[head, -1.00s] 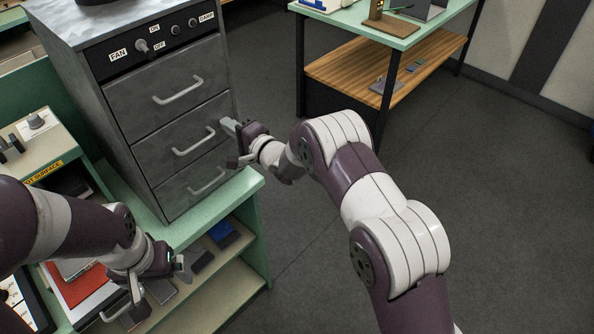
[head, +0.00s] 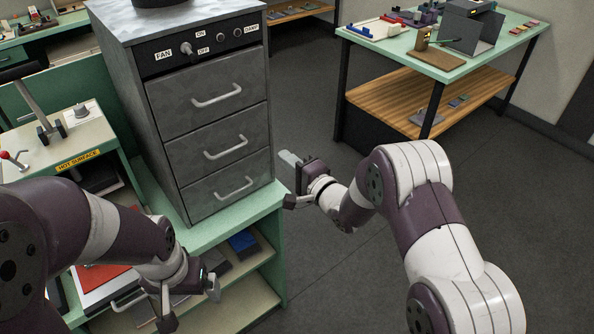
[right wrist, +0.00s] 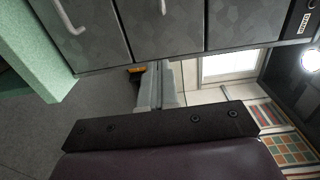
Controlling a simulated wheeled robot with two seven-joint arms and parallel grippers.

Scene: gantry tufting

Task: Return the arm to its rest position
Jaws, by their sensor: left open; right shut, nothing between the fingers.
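My right gripper (head: 289,159) is shut and empty in the head view, just right of the grey drawer cabinet (head: 222,150) and apart from it. Its closed fingers (right wrist: 155,88) also show in the right wrist view, with the cabinet drawers (right wrist: 165,25) along the top. My left gripper (head: 190,304) is open and empty at the lower left, in front of the green bench's shelves. All three cabinet drawers look shut.
The cabinet stands on a green bench (head: 268,205) with shelves below holding a blue item (head: 243,242). A green-topped table (head: 425,58) with wooden shelf stands at the back right. A "hot surface" station (head: 78,158) is at left. Floor (head: 330,275) at right is clear.

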